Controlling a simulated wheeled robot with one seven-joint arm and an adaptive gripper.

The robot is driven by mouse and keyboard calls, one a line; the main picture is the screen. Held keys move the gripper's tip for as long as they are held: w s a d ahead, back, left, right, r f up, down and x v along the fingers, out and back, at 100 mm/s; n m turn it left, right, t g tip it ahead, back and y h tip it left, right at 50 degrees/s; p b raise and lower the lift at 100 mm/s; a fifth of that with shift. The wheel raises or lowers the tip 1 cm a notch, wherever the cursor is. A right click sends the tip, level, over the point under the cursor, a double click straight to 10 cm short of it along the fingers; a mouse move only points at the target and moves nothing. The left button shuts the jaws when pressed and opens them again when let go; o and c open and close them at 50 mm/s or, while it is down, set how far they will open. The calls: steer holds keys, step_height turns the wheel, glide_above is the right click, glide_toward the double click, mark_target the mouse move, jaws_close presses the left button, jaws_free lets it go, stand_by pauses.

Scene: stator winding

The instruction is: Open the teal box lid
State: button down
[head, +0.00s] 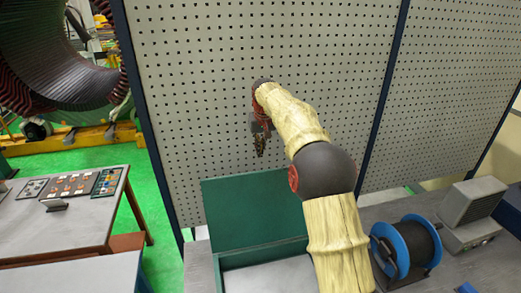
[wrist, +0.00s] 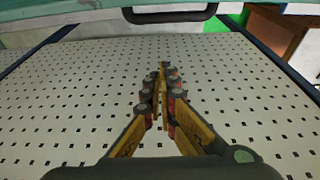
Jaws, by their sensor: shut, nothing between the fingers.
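The teal box (head: 217,265) stands on the bench below the pegboard in the head view. Its dark green lid (head: 250,212) is raised and leans back toward the pegboard, and a pale interior shows below it. My gripper (head: 260,152) is above the lid, in front of the pegboard, apart from the lid. In the wrist view my gripper's fingers (wrist: 162,72) are shut together and empty. A dark handle (wrist: 170,16) on a pale edge shows at the top of the wrist view; I cannot tell what it belongs to. My arm hides part of the box's right side.
The perforated pegboard (head: 200,75) stands close behind my gripper. A blue-rimmed spool (head: 405,252) and a grey device (head: 470,205) stand on the bench at right. A table with a control panel (head: 70,187) is at left, with green floor between.

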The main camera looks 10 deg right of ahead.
mark_target(266, 172)
step_height(266, 172, down, 7)
steer(key=s+p, duration=0.1)
steer(key=shift+s+p, duration=0.3)
steer(key=shift+s, duration=0.1)
steer(key=shift+s, duration=0.1)
stand_by(0.4)
steer(key=s+b, duration=0.1)
steer(key=b, duration=0.1)
steer(key=s+r+b, duration=0.1)
steer(key=b, duration=0.1)
steer(key=shift+s+t, duration=0.25)
steer(key=shift+t, duration=0.15)
steer(key=s, duration=0.1)
steer(key=s+r+b, duration=0.1)
steer(key=s, duration=0.1)
steer(key=s+b, duration=0.1)
steer(key=shift+s+r, duration=0.25)
steer(key=shift+s, duration=0.1)
steer(key=shift+r, duration=0.1)
